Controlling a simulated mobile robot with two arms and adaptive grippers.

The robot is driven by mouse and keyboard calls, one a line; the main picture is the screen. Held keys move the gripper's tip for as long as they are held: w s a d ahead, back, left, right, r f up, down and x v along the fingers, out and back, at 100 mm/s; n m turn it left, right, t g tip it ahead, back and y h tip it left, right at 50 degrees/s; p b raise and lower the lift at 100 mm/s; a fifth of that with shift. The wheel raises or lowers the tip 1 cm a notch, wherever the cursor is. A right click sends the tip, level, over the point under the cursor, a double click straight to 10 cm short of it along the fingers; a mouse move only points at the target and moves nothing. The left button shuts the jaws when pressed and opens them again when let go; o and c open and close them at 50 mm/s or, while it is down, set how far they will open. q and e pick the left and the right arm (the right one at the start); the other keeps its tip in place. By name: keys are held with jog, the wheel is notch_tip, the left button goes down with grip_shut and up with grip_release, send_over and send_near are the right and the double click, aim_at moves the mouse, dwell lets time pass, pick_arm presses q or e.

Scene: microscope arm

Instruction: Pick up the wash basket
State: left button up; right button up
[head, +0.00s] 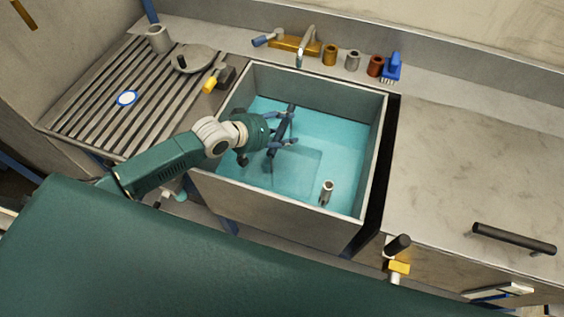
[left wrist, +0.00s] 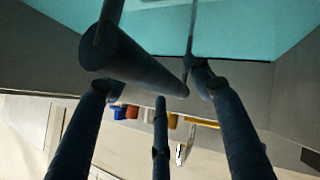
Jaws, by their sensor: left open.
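The wash basket shows mainly as its dark bar handle (head: 283,130) over the teal water in the sink. A faint square shape under the water may be its body, but I cannot tell clearly. My left gripper (head: 280,132) reaches over the sink's left side, its blue-grey fingers spread around the handle. In the left wrist view the thick dark handle (left wrist: 138,65) lies between the open fingers (left wrist: 155,92), with thin rods running from it. Whether any finger touches it I cannot tell. My right gripper is not in view.
The deep grey sink (head: 290,213) has high walls around the handle; a small upright tube (head: 326,192) stands inside. A tap (head: 299,52), jars and a blue brush (head: 392,67) line the back. A ribbed drainer (head: 105,100) lies left, a clear counter (head: 470,160) right.

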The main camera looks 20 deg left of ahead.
pick_arm(q)
grip_shut()
jog(key=shift+r, duration=0.15)
jog(key=shift+r, duration=0.1)
